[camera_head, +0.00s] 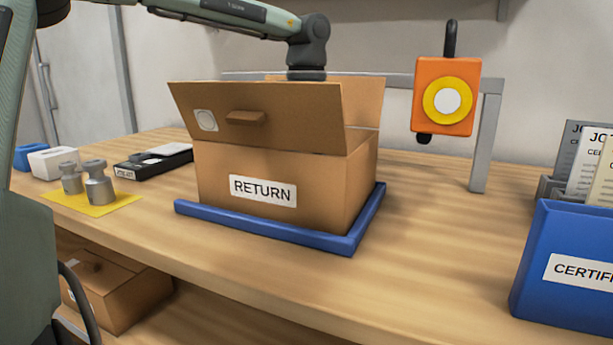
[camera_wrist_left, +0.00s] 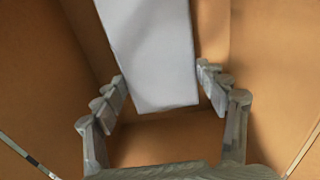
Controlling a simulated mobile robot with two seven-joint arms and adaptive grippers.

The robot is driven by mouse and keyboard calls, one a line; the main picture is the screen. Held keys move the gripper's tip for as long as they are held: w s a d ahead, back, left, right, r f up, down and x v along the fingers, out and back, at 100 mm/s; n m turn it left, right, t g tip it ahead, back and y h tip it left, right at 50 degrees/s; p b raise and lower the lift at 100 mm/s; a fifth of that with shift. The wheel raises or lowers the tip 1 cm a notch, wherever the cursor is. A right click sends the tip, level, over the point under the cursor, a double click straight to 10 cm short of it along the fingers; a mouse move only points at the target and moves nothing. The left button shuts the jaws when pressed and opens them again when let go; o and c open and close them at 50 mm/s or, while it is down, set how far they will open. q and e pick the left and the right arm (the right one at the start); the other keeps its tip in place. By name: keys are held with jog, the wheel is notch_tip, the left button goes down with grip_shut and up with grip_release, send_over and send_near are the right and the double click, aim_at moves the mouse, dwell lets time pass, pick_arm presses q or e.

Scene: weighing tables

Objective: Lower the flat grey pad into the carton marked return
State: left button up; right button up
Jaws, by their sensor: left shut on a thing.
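The brown carton (camera_head: 245,165) with the RETURN label (camera_head: 263,191) stands open on the table inside a blue edging frame (camera_head: 265,232). Its front flap (camera_head: 255,118) leans outward. My left arm reaches over it from the left, and the wrist goes down behind the flap, so the gripper is hidden in the head view. In the left wrist view my left gripper (camera_wrist_left: 163,82) is between the carton's brown walls, shut on the flat grey pad (camera_wrist_left: 150,50). The pad's near end shows between the fingers; its far end runs out of view. My right gripper is not in view.
An orange device (camera_head: 444,95) hangs right of the carton near a grey metal frame (camera_head: 485,140). A blue bin (camera_head: 570,245) with papers stands far right. Metal weights (camera_head: 98,185) sit on a yellow mat (camera_head: 75,203) at left, near a black case (camera_head: 140,167).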

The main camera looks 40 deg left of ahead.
pick_arm(q)
jog(key=shift+f+b, duration=0.55)
jog(key=shift+f, duration=0.1)
dwell(0.5)
jog(key=o, duration=0.9)
jog(key=shift+c, duration=0.2)
notch_tip(320, 180, up, 12)
